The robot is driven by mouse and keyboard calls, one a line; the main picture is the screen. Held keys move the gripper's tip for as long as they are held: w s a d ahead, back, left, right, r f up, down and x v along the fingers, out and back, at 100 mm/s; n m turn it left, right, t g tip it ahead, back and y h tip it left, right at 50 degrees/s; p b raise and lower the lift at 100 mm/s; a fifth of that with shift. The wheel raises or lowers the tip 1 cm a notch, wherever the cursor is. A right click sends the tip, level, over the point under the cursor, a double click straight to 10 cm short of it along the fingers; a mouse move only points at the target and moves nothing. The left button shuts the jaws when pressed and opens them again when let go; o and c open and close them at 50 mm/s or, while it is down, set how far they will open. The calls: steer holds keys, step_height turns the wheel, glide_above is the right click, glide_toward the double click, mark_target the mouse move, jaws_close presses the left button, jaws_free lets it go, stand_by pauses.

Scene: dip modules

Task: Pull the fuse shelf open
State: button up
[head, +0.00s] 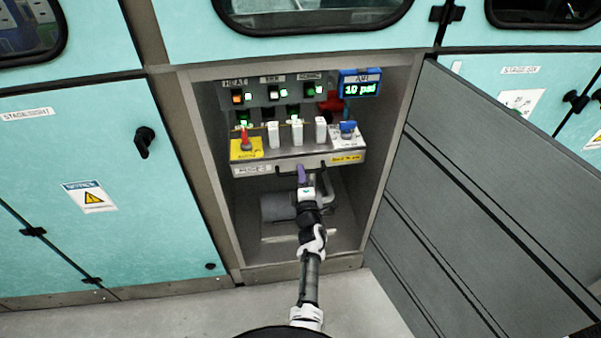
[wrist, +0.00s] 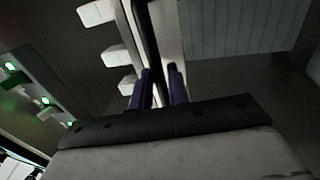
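The fuse shelf (head: 287,151) is a grey metal tray inside the open cabinet, carrying several white fuses (head: 297,131). A bar handle (head: 325,163) runs along its front face. My gripper (head: 302,175), with purple fingers, is at the middle of this handle. In the wrist view my gripper (wrist: 161,85) has its fingers close together, one on each side of the pale handle bar (wrist: 165,35). They look shut on it, though the contact itself is partly hidden. White fuses (wrist: 108,52) show at the left there.
The grey cabinet door (head: 470,200) stands open on the right. Above the shelf are a lit switch panel (head: 270,94) and a blue gauge reading 10 psi (head: 360,85). A grey cylinder (head: 275,207) lies below the shelf. Bare floor (head: 200,317) is in front.

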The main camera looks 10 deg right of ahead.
steer(key=shift+w+r, duration=0.1)
steer(key=shift+w, duration=0.4)
jaws_close()
steer(key=shift+s, duration=0.1)
